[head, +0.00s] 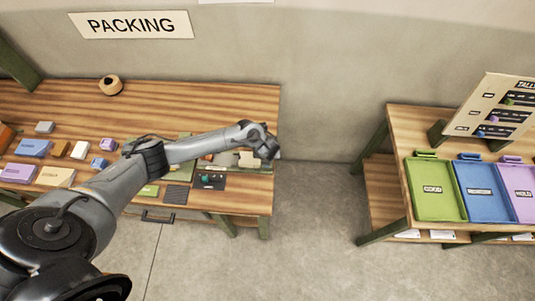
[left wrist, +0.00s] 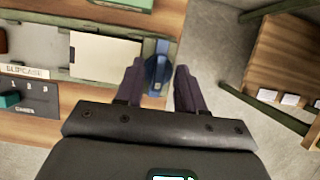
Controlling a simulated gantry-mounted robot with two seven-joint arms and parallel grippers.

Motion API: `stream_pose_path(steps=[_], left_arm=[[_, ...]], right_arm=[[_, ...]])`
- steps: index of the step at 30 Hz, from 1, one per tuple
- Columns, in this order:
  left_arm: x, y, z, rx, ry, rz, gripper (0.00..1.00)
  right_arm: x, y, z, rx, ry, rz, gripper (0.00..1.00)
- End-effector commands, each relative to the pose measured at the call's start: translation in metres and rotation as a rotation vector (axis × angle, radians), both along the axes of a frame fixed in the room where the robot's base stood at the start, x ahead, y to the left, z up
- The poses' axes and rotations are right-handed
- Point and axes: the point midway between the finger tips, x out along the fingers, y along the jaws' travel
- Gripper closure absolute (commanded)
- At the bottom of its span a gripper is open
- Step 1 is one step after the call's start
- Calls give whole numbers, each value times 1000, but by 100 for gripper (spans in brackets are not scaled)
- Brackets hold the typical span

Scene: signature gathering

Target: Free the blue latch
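The blue latch (left wrist: 157,68) is at the right end of the slipcase fixture (left wrist: 64,76), beside a cream card (left wrist: 105,56). My left gripper (left wrist: 157,88) is open, with its two dark fingers apart. The latch lies between them in the picture, closer to the left finger, with a clear gap to the right finger. Whether a finger touches it I cannot tell. In the head view my left gripper (head: 266,147) is over the right edge of the packing bench, and the latch is hidden there. My right gripper is not in view.
A dark panel with a teal knob (left wrist: 10,100) sits in front of the fixture. Several colored blocks lie on the left of the bench (head: 215,97). Across an open floor gap, another table holds green (head: 436,207), blue (head: 484,207) and purple (head: 523,205) trays.

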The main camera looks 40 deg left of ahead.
Motion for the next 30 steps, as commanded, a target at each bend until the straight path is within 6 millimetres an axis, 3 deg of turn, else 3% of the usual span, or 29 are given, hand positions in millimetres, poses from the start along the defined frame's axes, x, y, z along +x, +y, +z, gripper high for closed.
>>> stream_pose_path(steps=[8, 21, 30], left_arm=[[-3, -2, 8, 0, 1, -1, 62], [-24, -19, 75, -1, -1, -2, 62], [-32, -25, 99, 0, 0, -1, 62]], right_arm=[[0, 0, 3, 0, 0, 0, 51], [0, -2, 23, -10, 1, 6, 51], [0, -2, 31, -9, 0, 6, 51]])
